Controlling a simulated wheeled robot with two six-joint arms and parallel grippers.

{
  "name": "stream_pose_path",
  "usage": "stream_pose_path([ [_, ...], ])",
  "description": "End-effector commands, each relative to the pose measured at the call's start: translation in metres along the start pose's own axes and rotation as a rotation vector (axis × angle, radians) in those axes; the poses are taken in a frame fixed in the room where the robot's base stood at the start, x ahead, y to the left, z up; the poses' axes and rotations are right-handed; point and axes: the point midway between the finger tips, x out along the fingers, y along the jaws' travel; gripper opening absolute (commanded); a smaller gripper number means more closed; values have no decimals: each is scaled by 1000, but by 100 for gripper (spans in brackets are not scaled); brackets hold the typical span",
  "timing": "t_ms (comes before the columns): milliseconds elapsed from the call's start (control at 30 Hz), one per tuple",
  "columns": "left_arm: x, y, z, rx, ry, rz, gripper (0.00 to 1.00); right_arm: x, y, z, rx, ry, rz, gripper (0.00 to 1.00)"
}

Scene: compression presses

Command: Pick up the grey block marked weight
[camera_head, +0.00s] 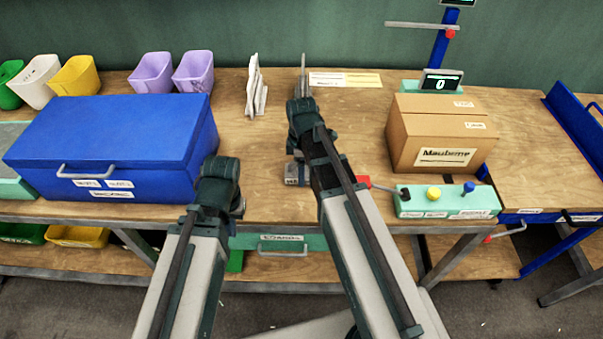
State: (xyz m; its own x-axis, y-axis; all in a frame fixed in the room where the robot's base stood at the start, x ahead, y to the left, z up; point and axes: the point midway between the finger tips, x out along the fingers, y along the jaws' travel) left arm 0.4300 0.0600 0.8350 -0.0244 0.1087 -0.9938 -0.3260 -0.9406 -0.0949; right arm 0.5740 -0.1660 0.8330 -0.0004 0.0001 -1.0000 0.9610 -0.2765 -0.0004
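A small grey block (292,173) sits on the wooden bench near its front edge, partly hidden behind my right arm. I cannot read a mark on it. My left gripper (238,207) is at the end of the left arm, left of the grey block and in front of the blue box. Its fingers are not clear, so I cannot tell whether it is open. My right arm reaches up past the block. My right gripper (303,75) is over the back of the bench, seen edge-on, and its opening cannot be told.
A large blue box (115,140) fills the left of the bench (340,112). A cardboard box (440,135) and a green control panel (448,203) with buttons stand at the right. White upright pieces (256,88) and purple bins (192,72) stand at the back.

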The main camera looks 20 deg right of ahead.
Motion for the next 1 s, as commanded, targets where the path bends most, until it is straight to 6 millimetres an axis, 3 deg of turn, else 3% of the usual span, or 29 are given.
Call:
stream_pose_path([
  [33, 0, 0, 0, 0, 0, 0, 0, 0, 0, 0, 0, 0, 0, 55],
  [333, 0, 0, 0, 0, 0, 0, 0, 0, 0, 0, 0, 0, 0, 1],
  [767, -2, 0, 0, 0, 0, 0, 0, -2, 0, 0, 0, 0, 1, 0],
  [1000, -18, -2, 1, 0, 0, 0, 0, -18, 0, 0, 0, 0, 0, 0],
])
